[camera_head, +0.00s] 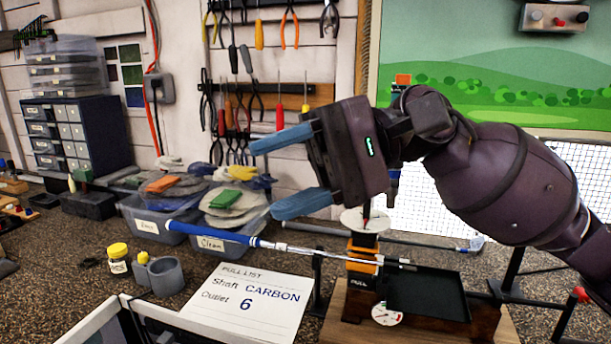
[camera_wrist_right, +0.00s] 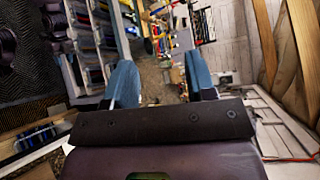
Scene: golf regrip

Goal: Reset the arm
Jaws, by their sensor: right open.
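My right gripper (camera_head: 267,180) reaches in from the right in the head view, raised above the bench. Its two blue fingers are spread apart, with nothing between them. The same open fingers show in the right wrist view (camera_wrist_right: 160,72). My left gripper is not in view. A golf club shaft with a blue grip (camera_head: 212,233) lies across the middle, below and apart from the right gripper. Its far end is by an orange and black puller stand (camera_head: 362,262). A pull list card (camera_head: 246,301) reads "Shaft CARBON, Outlet 6".
Labelled clear bins (camera_head: 160,226) with discs stand behind the shaft. A drawer cabinet (camera_head: 75,135) is at the left, and tools hang on the wall. A black tray (camera_head: 428,293) lies under my right arm. A yellow-capped bottle (camera_head: 118,260) stands at front left.

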